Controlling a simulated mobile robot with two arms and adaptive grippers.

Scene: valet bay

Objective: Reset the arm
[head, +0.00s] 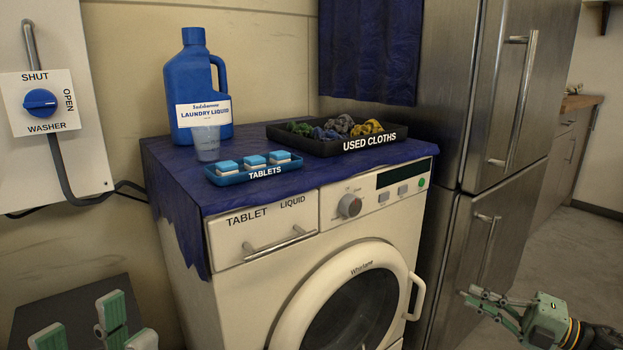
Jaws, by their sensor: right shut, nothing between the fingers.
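My right gripper (490,303) is at the lower right, in front of the fridge and above the floor. Its fingers are together and point left, with nothing between them. Neither gripper touches the washer (240,298).
On the washer's blue cloth stand a laundry liquid jug (188,75), a clear cup (206,143), a tablets tray (236,178) and a used cloths tray (290,143). A blue valve knob (40,102) is at left. A steel fridge (430,70) stands right; floor beyond is clear.

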